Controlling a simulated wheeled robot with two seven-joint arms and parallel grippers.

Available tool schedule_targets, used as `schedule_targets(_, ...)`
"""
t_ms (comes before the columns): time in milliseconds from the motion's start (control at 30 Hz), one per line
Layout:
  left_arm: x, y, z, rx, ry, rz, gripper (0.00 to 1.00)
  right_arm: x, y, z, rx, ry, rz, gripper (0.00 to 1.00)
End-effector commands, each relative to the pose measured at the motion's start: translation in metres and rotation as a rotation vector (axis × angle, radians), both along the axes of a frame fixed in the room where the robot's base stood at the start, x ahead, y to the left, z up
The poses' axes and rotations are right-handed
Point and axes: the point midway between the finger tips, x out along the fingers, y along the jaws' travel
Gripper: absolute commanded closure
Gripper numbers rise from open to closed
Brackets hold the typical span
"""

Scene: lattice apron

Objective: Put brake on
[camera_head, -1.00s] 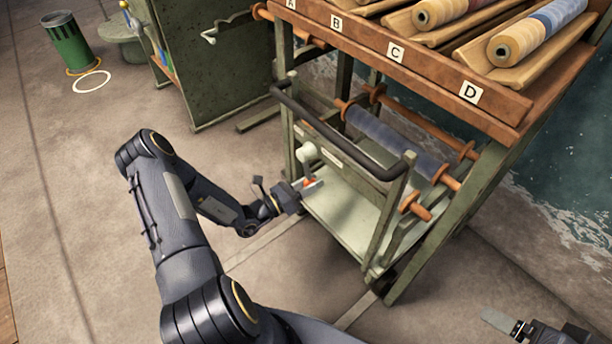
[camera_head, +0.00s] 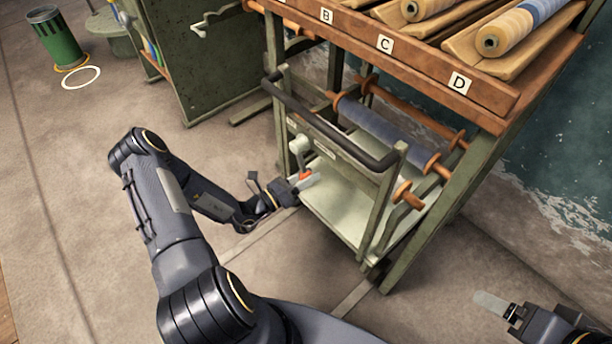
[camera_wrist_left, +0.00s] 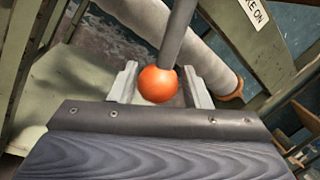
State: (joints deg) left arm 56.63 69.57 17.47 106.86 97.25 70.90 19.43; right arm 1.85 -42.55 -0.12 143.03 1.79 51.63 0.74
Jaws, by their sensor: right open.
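The brake lever (camera_head: 300,148) hangs on the near side of the green cart, its orange ball knob (camera_head: 305,175) at the lower end. My left gripper (camera_head: 308,180) is at the knob. In the left wrist view the orange ball (camera_wrist_left: 157,84) sits between the two pale fingers (camera_wrist_left: 163,86), which stand apart. A gap shows on the ball's right side; contact on the left is unclear. A label ending "KE ON" (camera_wrist_left: 253,13) is at the upper right there. My right gripper (camera_head: 493,303) is open and empty at the lower right.
The cart's black handle bar (camera_head: 325,130) runs above the lever. A blue roll (camera_head: 385,133) lies behind it, over the pale cart deck (camera_head: 340,212). A wooden rack (camera_head: 400,58) with labels stands behind. A green bin (camera_head: 57,40) is far left.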

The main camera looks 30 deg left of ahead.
Motion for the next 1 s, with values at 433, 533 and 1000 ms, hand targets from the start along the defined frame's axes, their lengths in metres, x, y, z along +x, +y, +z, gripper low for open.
schedule_targets(433, -0.040, 0.025, -0.006, 0.001, 0.003, 0.004, 0.57, 0.000, 0.000, 0.010, 0.000, 0.000, 0.000, 0.17)
schedule_targets(533, -0.053, 0.032, -0.008, 0.000, 0.003, 0.004, 0.57, 0.000, 0.000, 0.012, 0.000, 0.000, 0.000, 0.17)
schedule_targets(1000, -0.067, 0.039, -0.011, 0.000, 0.000, 0.000, 0.57, 0.000, 0.000, 0.013, 0.000, 0.000, 0.000, 0.17)
